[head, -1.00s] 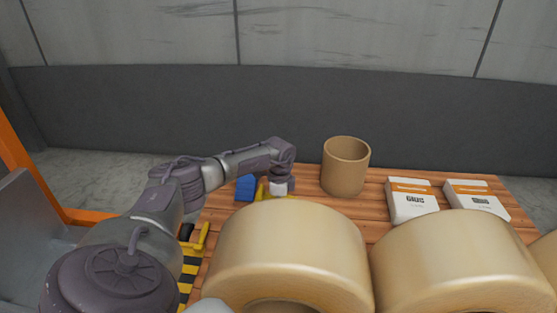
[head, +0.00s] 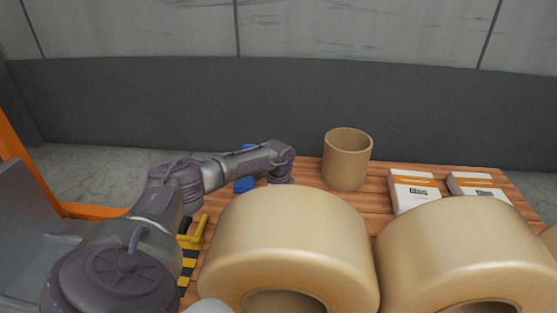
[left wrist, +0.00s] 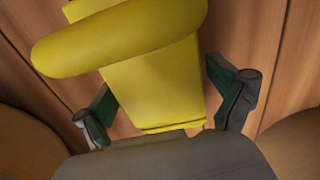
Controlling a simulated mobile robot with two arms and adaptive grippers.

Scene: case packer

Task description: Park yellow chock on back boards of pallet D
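The yellow chock (left wrist: 155,80) fills the middle of the left wrist view, with a rounded bar across its far end, and rests over wooden boards (left wrist: 270,55). My left gripper (left wrist: 158,82) is open around it, one green-padded finger on each side. A gap shows at the right finger; the left finger is close to the chock, and I cannot tell if it touches. In the head view my left arm reaches over the back left of the wooden pallet (head: 378,180). The chock and fingertips are hidden there behind a large tan roll. My right gripper is not in view.
Two large tan rolls (head: 290,235) (head: 455,250) stand in front. A blue object (head: 244,184) is beside my left wrist. A cardboard tube (head: 346,160) and two white-orange boxes (head: 413,190) (head: 482,187) stand on the boards. A yellow-black striped part (head: 190,255) is left.

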